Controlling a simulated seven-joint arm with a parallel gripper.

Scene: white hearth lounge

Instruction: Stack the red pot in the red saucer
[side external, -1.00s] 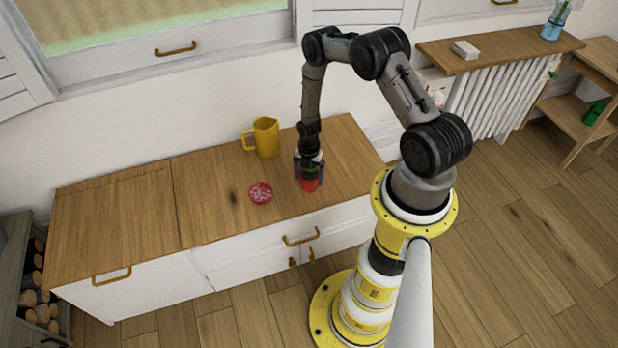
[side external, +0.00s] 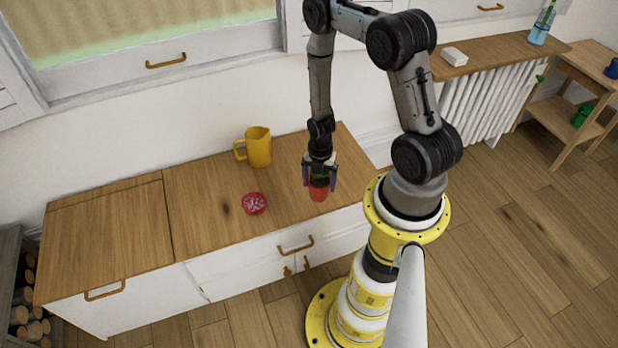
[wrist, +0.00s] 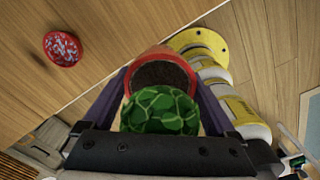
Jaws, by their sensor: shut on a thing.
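The red pot (side external: 318,193) is between the fingers of my gripper (side external: 319,180), which is shut on it. In the wrist view the pot (wrist: 163,58) shows a reddish rim, dark soil and a green patterned plant (wrist: 160,110). The pot seems to be held above the wooden cabinet top, near its front right; its exact height is hard to tell. The red saucer (side external: 254,204), with a pale speckled pattern, lies on the cabinet top to the left of the pot. It is apart from the pot and looks empty; it also shows in the wrist view (wrist: 62,48).
A yellow mug (side external: 259,150) stands on the cabinet top (side external: 205,200) behind the saucer, near the wall. The space between pot and saucer is clear. The left part of the top is bare. A shelf with a white block (side external: 454,56) and a blue bottle (side external: 539,36) is far right.

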